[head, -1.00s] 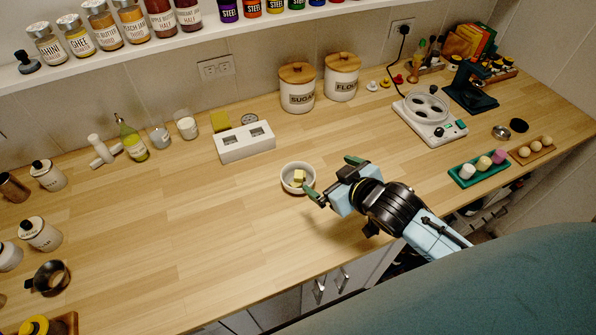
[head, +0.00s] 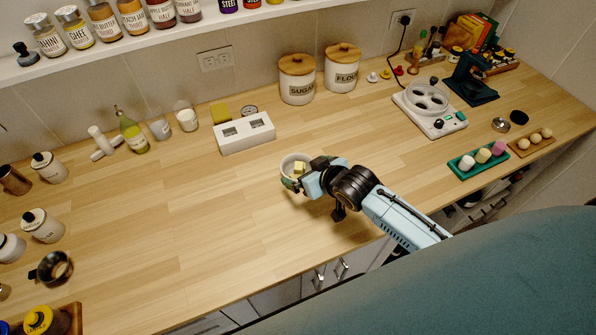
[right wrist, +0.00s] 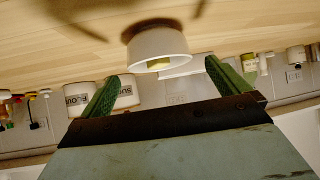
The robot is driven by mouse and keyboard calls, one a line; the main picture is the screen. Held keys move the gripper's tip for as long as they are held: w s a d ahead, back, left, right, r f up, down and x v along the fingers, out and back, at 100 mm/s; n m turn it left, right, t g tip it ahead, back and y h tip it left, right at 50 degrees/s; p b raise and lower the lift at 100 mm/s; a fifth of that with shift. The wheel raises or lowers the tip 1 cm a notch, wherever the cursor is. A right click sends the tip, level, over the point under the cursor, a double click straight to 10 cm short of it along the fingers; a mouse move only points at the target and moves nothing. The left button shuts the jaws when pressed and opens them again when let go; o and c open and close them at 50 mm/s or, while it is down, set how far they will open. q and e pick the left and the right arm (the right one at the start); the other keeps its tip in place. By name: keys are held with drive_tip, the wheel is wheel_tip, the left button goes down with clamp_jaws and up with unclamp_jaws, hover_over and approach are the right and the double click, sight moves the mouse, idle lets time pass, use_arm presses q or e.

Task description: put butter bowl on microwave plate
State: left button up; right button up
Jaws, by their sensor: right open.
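The butter bowl (head: 287,162) is a small white bowl on the wooden counter, with pale yellow butter (head: 299,167) inside. In the right wrist view the bowl (right wrist: 157,42) lies just beyond the fingertips, roughly centred between them. My right gripper (head: 305,174) is open at the near right side of the bowl and partly covers it in the head view; its green fingers (right wrist: 162,80) are spread and empty. I cannot tell whether a finger touches the bowl. A white appliance with a round top (head: 429,105) stands at the right; no separate microwave plate is identifiable. My left gripper is not in view.
A white two-window box (head: 244,133) stands behind left of the bowl. Sugar (head: 297,81) and flour (head: 342,70) canisters stand at the back. A green tray (head: 476,161) with coloured pieces lies at the right. The left-centre counter is clear.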

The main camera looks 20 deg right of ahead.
sight(291, 165)
drive_tip(key=x, duration=0.4)
drive_tip(key=c, duration=1.1)
